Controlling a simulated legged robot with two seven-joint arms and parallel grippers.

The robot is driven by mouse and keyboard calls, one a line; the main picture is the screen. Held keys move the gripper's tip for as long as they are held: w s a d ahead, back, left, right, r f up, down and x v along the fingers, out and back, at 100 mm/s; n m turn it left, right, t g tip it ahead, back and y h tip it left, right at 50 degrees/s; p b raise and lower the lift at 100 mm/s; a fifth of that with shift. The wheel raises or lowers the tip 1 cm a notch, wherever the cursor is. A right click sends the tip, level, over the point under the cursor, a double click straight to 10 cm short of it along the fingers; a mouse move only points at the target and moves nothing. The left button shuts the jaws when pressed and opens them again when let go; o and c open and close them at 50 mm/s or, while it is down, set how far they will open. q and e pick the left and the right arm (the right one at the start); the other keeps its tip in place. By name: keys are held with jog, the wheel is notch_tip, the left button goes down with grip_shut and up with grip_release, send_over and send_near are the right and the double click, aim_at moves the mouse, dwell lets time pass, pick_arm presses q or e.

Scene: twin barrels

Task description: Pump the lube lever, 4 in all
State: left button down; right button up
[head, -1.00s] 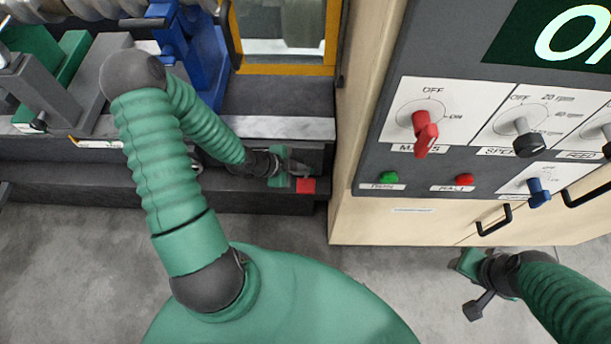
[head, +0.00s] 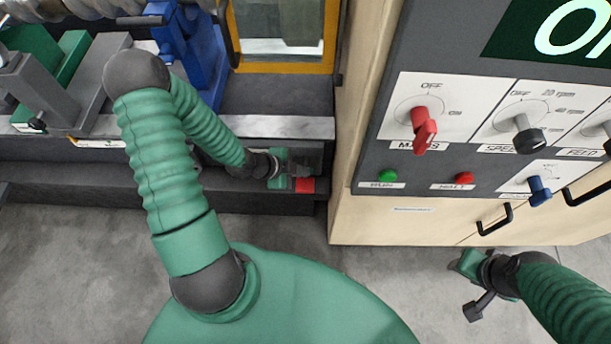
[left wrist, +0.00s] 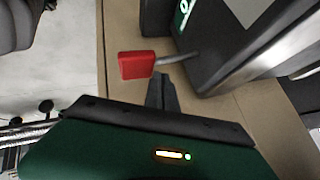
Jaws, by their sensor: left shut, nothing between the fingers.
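The lube lever shows in the left wrist view as a red block handle (left wrist: 136,65) on a thin metal rod (left wrist: 178,58) that runs into a dark housing. In the head view the red handle (head: 305,185) sits low at the right end of the machine base. My left gripper (head: 309,163) is shut and empty beside the lever, just above the handle in the picture. In the left wrist view its fingertips (left wrist: 160,80) lie close to the rod; I cannot tell if they touch it. My right gripper (head: 465,262) hangs low at right, away from the lever; its jaw opening is unclear.
The control cabinet (head: 400,215) stands right of the lever, with a red switch (head: 424,130), a dark knob (head: 528,137), green and red buttons, and black handles (head: 494,220). A blue machine part (head: 205,65) is at upper left. Bare floor (head: 70,265) lies in front.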

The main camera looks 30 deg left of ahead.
pick_arm(q)
jog(key=shift+s+d+f+b, duration=0.1)
jog(key=shift+s+f+b, duration=0.1)
jog(key=shift+f+b, duration=1.05)
dwell(1.0)
dwell(0.5)
jog(key=shift+w+r+p, duration=0.2)
jog(key=shift+r+p, duration=1.6)
jog(key=shift+p, duration=0.3)
jog(key=shift+r, duration=0.1)
jog(key=r+p, duration=0.4)
jog(key=p, duration=0.1)
jog(key=shift+w+a+r, duration=0.3)
jog(key=shift+w+r, duration=0.05)
jog(key=shift+r, duration=0.05)
